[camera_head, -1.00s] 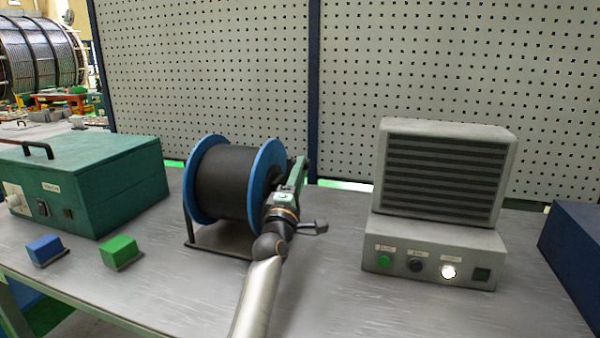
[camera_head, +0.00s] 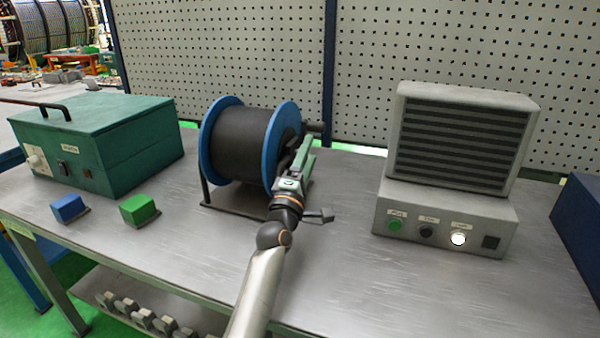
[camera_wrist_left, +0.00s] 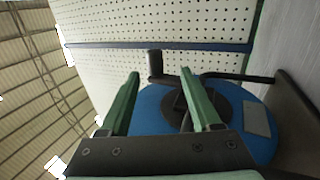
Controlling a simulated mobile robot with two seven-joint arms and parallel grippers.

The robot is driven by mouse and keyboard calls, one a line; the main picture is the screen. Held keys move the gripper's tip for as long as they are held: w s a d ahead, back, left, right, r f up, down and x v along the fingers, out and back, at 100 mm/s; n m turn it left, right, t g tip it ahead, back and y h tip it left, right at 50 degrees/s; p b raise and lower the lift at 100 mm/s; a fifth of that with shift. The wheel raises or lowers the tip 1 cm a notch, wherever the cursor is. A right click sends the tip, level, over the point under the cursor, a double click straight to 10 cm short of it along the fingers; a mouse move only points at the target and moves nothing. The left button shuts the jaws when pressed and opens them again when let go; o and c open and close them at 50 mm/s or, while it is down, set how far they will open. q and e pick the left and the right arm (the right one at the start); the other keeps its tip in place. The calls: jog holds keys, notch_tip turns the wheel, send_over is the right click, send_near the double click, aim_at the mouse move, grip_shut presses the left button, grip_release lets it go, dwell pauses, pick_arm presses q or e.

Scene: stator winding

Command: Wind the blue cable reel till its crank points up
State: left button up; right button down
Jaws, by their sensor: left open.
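The cable reel (camera_head: 240,145) has blue flanges and a black winding, and stands on a dark frame on the bench. My left gripper (camera_head: 303,148) is at its right flange, fingers pointing away from the head camera. In the left wrist view the blue flange (camera_wrist_left: 150,108) lies behind the two green fingers, which are open. The crank's dark handle (camera_wrist_left: 154,66) shows between and beyond the fingertips, apart from the finger faces. In the head view the handle (camera_head: 316,127) sticks out beyond the fingers. The crank arm is partly hidden, so its exact direction is unclear. My right gripper is not in view.
A green box (camera_head: 110,145) stands left, with a blue block (camera_head: 68,208) and a green block (camera_head: 139,209) in front. A grey louvred unit (camera_head: 455,165) with buttons stands right. A perforated panel (camera_head: 240,50) closes the back. The bench front (camera_head: 350,275) is clear.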

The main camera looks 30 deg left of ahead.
pick_arm(q)
jog(key=v, duration=0.7)
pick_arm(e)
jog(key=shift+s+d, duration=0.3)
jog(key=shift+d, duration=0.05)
pick_arm(q)
jog(key=shift+w, duration=0.1)
